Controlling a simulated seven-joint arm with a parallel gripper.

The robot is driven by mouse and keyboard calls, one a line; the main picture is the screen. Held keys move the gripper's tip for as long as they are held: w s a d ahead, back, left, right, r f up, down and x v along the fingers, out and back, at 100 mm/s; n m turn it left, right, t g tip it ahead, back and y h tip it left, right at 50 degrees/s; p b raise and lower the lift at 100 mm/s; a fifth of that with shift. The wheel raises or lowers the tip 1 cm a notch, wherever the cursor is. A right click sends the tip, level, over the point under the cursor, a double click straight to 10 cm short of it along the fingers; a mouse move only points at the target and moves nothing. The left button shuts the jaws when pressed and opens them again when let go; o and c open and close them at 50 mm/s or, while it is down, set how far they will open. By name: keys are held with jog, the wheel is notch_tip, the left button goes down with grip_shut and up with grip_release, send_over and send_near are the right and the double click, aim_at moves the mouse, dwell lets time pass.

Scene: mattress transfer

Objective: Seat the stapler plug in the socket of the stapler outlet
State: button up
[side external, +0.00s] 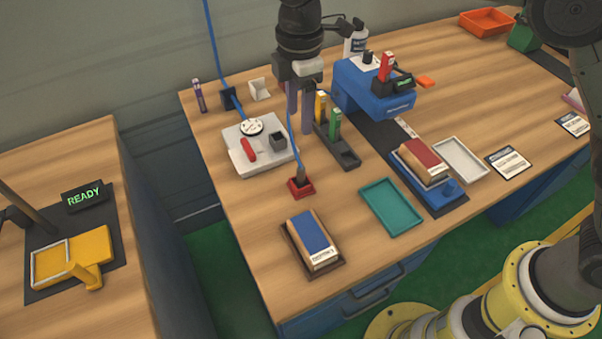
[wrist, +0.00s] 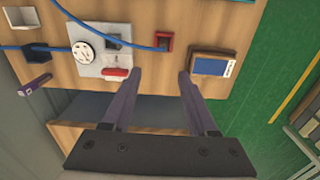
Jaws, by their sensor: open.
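In the wrist view the red holder (wrist: 164,42) lies beyond the fingertips. My gripper (side external: 300,128) is open and empty above the bench, apart from the plug; its fingers (wrist: 160,76) show spread.
A black cable guide (side external: 228,97) holds blue cable behind the outlet. A dark rack (side external: 345,155) with coloured sticks and the blue stapler machine (side external: 372,92) stand right of my gripper. A blue-topped block (side external: 312,235) and a teal tray (side external: 391,206) lie in front.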

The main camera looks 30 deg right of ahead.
jog(key=f, duration=0.1)
send_over(301, 167)
jog(key=f, duration=0.8)
jog(key=shift+w+a, duration=0.1)
jog(key=shift+a, duration=0.2)
jog(key=f, duration=0.4)
jog(key=shift+d, duration=0.35)
jog(key=shift+f, duration=0.7)
grip_shut()
